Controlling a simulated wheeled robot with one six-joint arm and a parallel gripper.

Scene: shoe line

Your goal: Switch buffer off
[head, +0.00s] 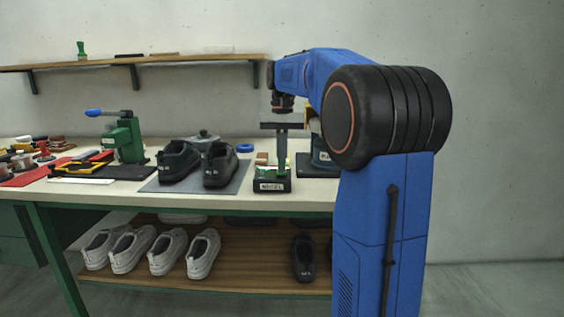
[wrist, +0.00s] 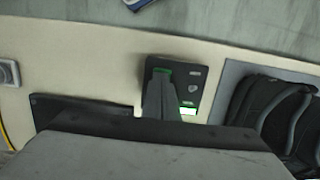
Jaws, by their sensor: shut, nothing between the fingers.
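A small black switch box (head: 272,186) with a white label on its front stands near the bench's front edge. Green parts show on its top, and in the wrist view the box (wrist: 196,73) has a bright green patch beside the fingers. My gripper (head: 281,163) points straight down over the box, shut and empty. In the wrist view its fingertips (wrist: 160,77) cover part of the box top, so the switch is partly hidden and contact cannot be told. A dark machine (head: 323,157), perhaps the buffer, stands just right of the box, partly hidden by my arm.
Black shoes (head: 179,161) stand on a grey mat (head: 237,180) left of the box. A green press (head: 124,140) and tools are farther left. Grey shoes (head: 166,250) sit on the lower shelf. A wall shelf (head: 190,60) runs behind, above the bench.

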